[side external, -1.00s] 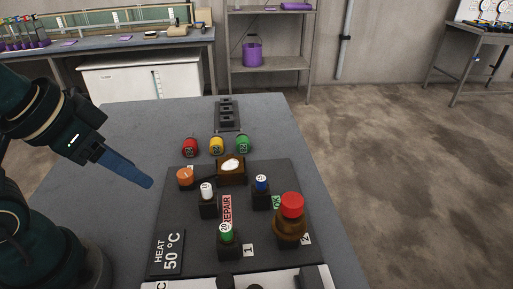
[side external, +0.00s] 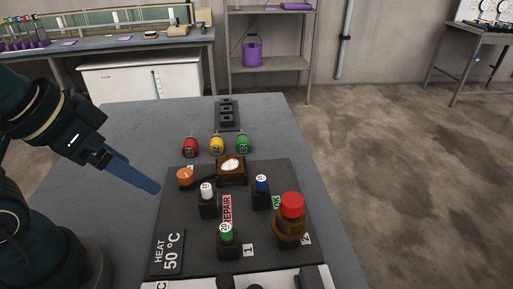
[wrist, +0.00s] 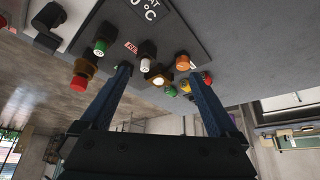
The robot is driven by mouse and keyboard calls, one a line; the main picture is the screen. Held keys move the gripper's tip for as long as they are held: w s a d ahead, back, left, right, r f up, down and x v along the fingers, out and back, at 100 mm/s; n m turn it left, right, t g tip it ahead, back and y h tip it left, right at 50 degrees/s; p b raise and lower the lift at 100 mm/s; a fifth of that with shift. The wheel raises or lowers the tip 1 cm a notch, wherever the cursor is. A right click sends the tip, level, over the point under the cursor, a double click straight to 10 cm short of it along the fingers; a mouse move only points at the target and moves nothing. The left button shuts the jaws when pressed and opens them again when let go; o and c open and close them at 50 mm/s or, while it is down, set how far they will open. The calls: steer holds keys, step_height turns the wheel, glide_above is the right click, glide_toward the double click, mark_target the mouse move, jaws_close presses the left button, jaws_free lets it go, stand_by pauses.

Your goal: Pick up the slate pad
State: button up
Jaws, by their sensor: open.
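A dark slate-grey pad (side external: 185,212) lies flat on the blue-grey table, with several bottles and vials standing on it. It is the only large slate-coloured pad I see, but I cannot tell if it is the one named. It also shows in the wrist view (wrist: 185,32), upside down. My gripper (side external: 156,189) is at the pad's left side, above the table, with its blue fingers pointing down and right. In the wrist view my gripper (wrist: 159,72) has its two fingers wide apart with nothing held between them.
The table's far left is clear.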

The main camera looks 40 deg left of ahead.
steer(key=w+d+r+m+g+h, duration=0.1)
steer(key=w+d+r+m, duration=0.25)
steer(key=w+d, duration=0.2)
steer(key=m+g, duration=0.3)
steer(key=m, duration=0.3)
glide_above(305, 280)
steer(key=w, duration=0.3)
steer(key=shift+h, duration=0.3)
steer(key=f, duration=0.7)
steer(key=shift+s+d+f, duration=0.2)
steer(key=shift+d+f, duration=0.15)
steer(key=shift+n+g+y, duration=0.25)
steer(key=shift+g+y, duration=0.45)
steer(key=f, duration=0.1)
steer(key=s+f, duration=0.2)
steer(key=shift+a+f, duration=0.2)
steer(key=shift+a, duration=0.1)
steer(key=shift+s+f, duration=0.35)
steer(key=shift+f, duration=2.55)
